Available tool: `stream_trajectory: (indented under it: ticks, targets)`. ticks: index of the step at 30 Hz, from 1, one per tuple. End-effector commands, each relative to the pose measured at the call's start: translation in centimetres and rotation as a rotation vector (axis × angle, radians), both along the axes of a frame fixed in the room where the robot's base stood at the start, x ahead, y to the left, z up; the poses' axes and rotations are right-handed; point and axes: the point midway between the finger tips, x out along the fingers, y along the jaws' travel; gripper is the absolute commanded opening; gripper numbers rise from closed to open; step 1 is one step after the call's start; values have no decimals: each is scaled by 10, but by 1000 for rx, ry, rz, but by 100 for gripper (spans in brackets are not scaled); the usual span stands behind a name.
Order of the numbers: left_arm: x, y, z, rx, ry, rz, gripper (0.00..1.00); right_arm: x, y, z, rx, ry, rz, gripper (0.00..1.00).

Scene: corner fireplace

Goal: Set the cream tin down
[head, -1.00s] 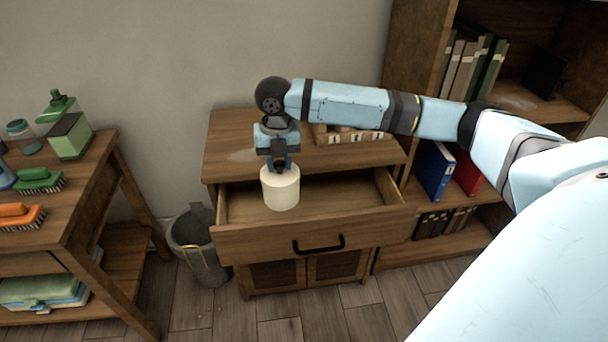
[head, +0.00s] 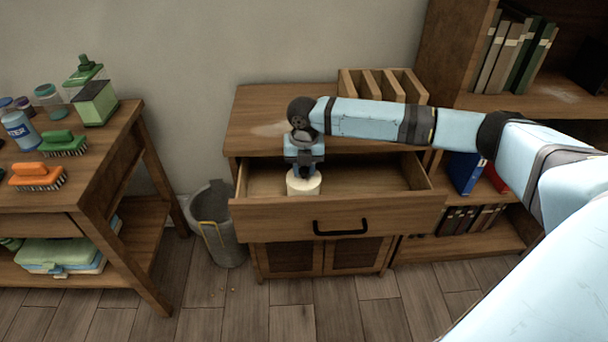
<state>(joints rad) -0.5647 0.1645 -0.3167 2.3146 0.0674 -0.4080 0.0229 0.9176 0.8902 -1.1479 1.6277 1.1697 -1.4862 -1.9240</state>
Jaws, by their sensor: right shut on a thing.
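The cream tin (head: 304,184) is a pale, round tin in the left part of the open drawer (head: 340,216) of the wooden cabinet. Its lower part is hidden behind the drawer's front panel, so I cannot tell whether it touches the drawer floor. My right gripper (head: 304,172) points down from above and is shut on the top of the tin. My left gripper is not in view.
A wooden divided organizer (head: 384,85) stands on the cabinet top (head: 250,115). A grey bin (head: 218,235) stands left of the cabinet. A table with brushes (head: 38,176) and bottles is at left; a bookshelf (head: 520,105) is at right. The drawer's right part is clear.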

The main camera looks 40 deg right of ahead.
Motion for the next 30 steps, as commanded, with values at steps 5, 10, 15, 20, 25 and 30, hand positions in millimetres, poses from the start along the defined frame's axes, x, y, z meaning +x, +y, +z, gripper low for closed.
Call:
stream_trajectory:
  ticks: [5, 10, 15, 20, 25, 30]
  targets:
    - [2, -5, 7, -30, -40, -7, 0, -2, 1, -12, 1, 1, 2, 0]
    - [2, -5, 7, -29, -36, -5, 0, -3, 1, -11, 1, 1, 2, 0]
    - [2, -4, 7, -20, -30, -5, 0, -3, 1, -13, 0, 2, 2, 0]
    - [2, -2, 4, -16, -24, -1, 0, -3, 1, -14, 0, 2, 2, 54]
    - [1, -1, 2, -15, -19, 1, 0, -3, 1, -14, 0, 2, 2, 54]
    - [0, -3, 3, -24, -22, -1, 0, -3, 1, -7, 0, 1, 1, 54]
